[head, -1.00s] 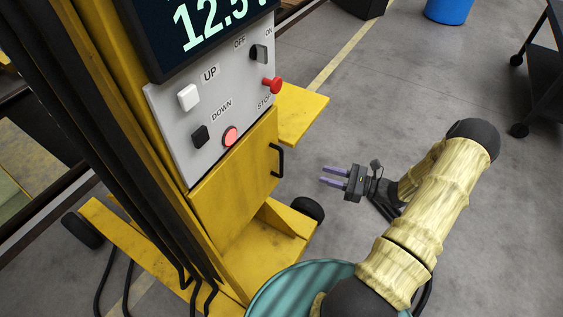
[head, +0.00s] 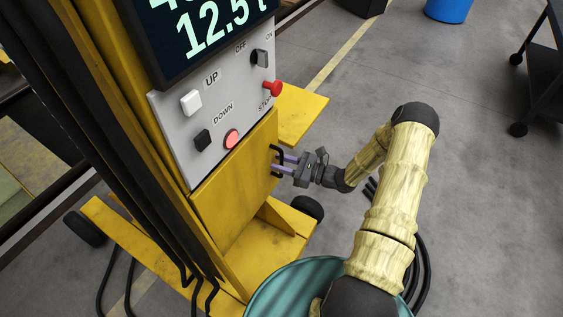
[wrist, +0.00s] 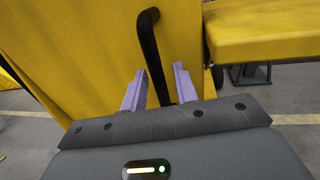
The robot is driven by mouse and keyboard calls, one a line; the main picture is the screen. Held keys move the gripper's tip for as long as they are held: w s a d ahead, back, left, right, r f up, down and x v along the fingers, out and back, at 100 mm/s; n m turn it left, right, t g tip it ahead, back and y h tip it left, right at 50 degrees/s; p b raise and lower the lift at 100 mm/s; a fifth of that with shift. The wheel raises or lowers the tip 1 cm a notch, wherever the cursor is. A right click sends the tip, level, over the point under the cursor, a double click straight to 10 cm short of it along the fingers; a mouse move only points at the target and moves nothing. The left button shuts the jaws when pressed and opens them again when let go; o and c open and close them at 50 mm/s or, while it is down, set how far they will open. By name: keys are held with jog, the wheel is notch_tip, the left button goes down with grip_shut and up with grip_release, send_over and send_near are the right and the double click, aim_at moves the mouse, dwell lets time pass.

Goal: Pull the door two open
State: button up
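The yellow door (head: 232,175) is the panel below the grey control plate on the yellow lifting column, and it looks shut. Its black bar handle (head: 275,148) is near the door's right edge. My gripper (head: 282,164) is at this handle, with its purple fingers pointing at the door. In the wrist view the handle (wrist: 150,50) runs down between the two fingers (wrist: 159,85), which stand apart with gaps visible beside the bar. The handle's lower end is hidden behind my gripper body. No firm grip on the handle shows.
The control plate (head: 167,125) carries switches and a red stop button (head: 272,89). A yellow ledge (head: 300,115) juts out beside the door, above and right of the handle. A black wheel (head: 307,208) is below. Open floor lies to the right.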

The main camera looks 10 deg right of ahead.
grip_shut()
dwell(0.3)
